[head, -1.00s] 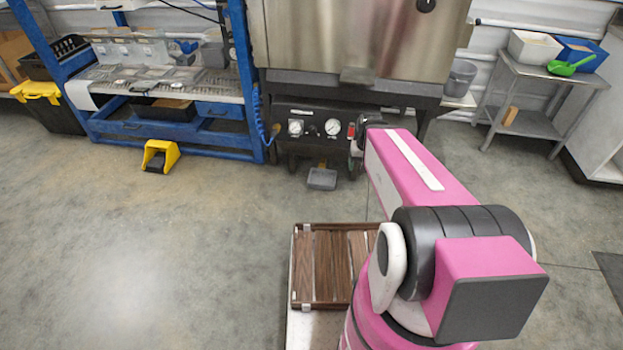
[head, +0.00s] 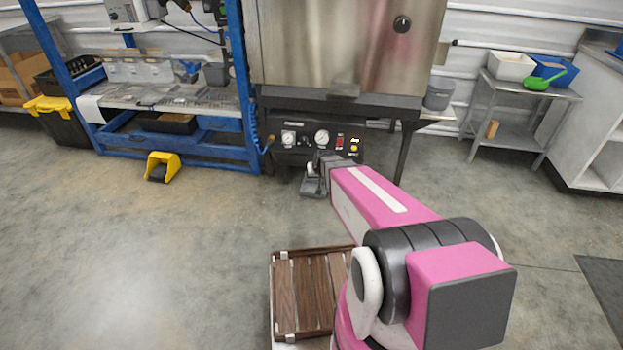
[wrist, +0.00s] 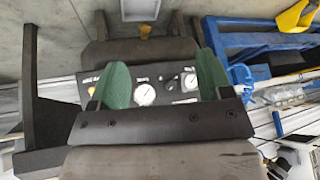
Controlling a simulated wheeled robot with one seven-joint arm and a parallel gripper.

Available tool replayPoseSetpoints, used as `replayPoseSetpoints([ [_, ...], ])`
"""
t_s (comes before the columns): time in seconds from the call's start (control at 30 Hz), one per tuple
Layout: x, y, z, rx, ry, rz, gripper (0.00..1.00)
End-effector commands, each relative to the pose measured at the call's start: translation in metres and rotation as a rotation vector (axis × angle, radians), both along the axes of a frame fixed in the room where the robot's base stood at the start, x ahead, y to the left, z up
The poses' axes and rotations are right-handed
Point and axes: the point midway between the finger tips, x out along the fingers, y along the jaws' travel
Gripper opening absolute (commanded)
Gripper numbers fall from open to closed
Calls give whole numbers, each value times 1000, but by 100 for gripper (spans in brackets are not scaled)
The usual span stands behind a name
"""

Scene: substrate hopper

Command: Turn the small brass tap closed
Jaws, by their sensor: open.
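A small brass-yellow piece, which looks like the tap, shows in the wrist view (wrist: 145,31) beside a grey drip tray (wrist: 140,10). Its handle position is too small to tell. In the head view my gripper (head: 316,172) is low in front of the steel cabinet's dark panel (head: 290,155), over the grey tray (head: 313,187), and the tap cannot be made out behind it. In the wrist view my gripper (wrist: 163,84) is open and empty, its green fingers apart, with the panel's gauges between them. The tap lies beyond the fingertips, apart from them.
A steel cabinet (head: 330,45) overhangs the panel on dark legs. A blue rack (head: 170,150) with a blue hose stands to the left. A yellow floor pedal (head: 161,167) lies before it. A grey side table (head: 520,120) stands right. The floor between is open.

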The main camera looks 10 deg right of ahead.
Motion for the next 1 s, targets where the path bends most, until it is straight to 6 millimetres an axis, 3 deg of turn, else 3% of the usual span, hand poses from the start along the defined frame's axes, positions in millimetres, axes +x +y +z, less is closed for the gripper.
replayPoseSetpoints([
  [0.03,20,3,-13,3,-33,-1,72],
  [0.17,66,10,-44,15,-152,-15,72],
  [0.4,171,18,-129,6,-468,-94,72],
  [0.6,232,13,-206,-55,-731,-204,72],
  [0.8,258,2,-272,-150,-938,-322,72],
  [1.0,259,-5,-301,-213,-1035,-387,72],
])
